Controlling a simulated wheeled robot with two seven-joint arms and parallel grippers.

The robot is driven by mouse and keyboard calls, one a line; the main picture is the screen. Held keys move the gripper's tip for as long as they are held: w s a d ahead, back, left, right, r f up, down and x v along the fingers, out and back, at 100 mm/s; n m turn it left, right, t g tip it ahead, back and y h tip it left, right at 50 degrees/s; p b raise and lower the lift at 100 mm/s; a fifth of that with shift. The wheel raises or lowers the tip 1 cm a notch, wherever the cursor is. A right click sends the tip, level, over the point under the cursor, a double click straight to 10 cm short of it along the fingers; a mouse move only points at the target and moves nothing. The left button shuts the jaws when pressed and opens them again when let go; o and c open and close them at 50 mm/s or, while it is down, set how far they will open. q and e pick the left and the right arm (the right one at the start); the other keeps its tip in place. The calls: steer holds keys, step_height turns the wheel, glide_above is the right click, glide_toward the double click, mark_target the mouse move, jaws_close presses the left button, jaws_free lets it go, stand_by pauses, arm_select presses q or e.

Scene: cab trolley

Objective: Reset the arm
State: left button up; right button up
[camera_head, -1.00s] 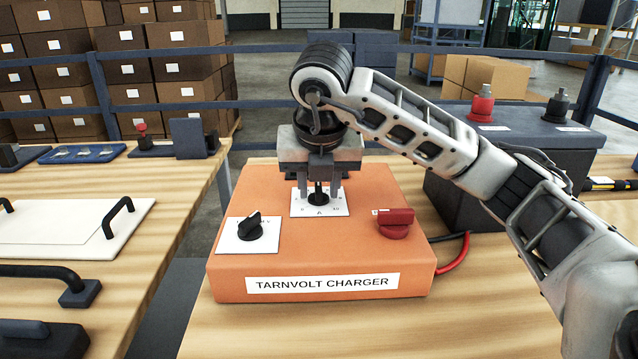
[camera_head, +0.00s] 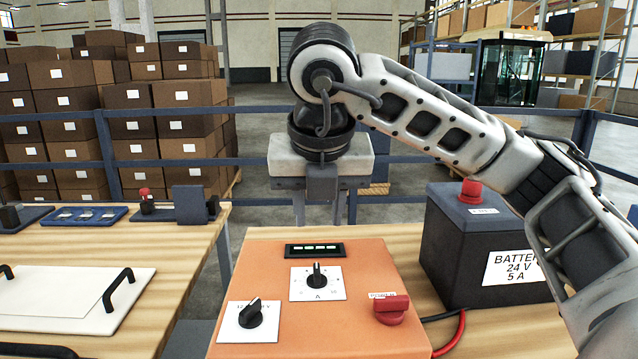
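My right gripper (camera_head: 325,207) hangs above the far edge of the orange charger (camera_head: 270,262), fingers pointing down. Its two fingers are apart with nothing between them. A second black knob (camera_head: 250,313) is on a white plate at the front left. A red power switch (camera_head: 390,309) is at the right. My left gripper is not in view.
A dark battery box (camera_head: 455,255) labelled 24 V 5 A stands right of the charger, with a red terminal (camera_head: 471,191) on top and cables at its base. A second table at left holds a white panel (camera_head: 70,295) with black handles. A blue rail (camera_head: 400,166) runs behind.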

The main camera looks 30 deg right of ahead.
steer(key=shift+v, duration=0.85)
